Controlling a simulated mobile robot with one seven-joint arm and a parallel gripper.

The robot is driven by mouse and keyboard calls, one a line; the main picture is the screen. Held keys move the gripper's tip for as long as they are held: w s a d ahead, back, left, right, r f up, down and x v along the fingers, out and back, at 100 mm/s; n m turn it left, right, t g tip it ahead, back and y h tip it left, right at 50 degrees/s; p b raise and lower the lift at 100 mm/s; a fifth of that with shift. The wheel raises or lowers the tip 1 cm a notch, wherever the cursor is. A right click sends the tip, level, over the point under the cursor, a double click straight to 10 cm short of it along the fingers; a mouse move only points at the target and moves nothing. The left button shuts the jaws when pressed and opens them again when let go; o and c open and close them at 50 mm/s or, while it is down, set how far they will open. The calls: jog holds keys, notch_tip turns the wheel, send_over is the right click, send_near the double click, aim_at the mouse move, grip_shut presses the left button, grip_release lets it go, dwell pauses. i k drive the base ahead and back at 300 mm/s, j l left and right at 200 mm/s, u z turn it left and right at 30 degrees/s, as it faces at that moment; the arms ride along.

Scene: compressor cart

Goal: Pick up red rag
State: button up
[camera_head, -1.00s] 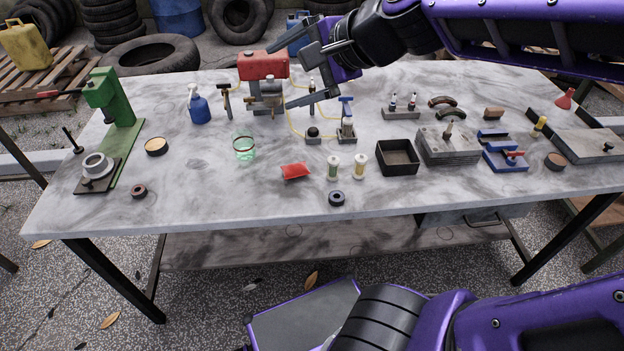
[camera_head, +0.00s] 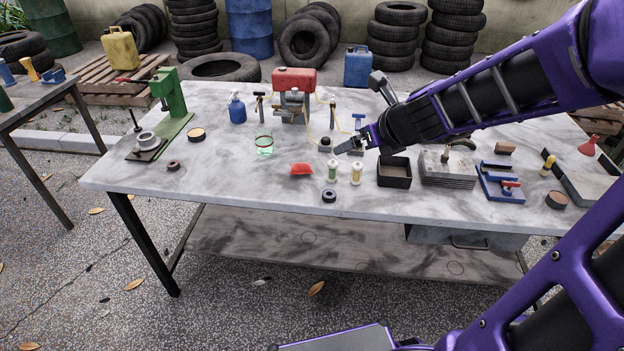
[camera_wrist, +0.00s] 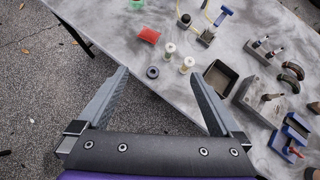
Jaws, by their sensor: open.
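In the wrist view the rag (camera_wrist: 149,35) lies beyond my fingertips, near the top centre. My gripper (camera_head: 352,146) hangs above the table, to the right of the rag in the head view and apart from it. In the wrist view my gripper (camera_wrist: 161,82) shows two fingers spread wide with nothing between them.
Two spools (camera_head: 344,172) stand just right of the rag, and a dark ring (camera_head: 329,195) lies in front. A black tray (camera_head: 394,173) sits farther right. The table front left of the rag is clear.

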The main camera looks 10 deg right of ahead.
aim_at(298, 169)
jog(key=i+j+z, duration=0.15)
jog(key=i+j, duration=0.7)
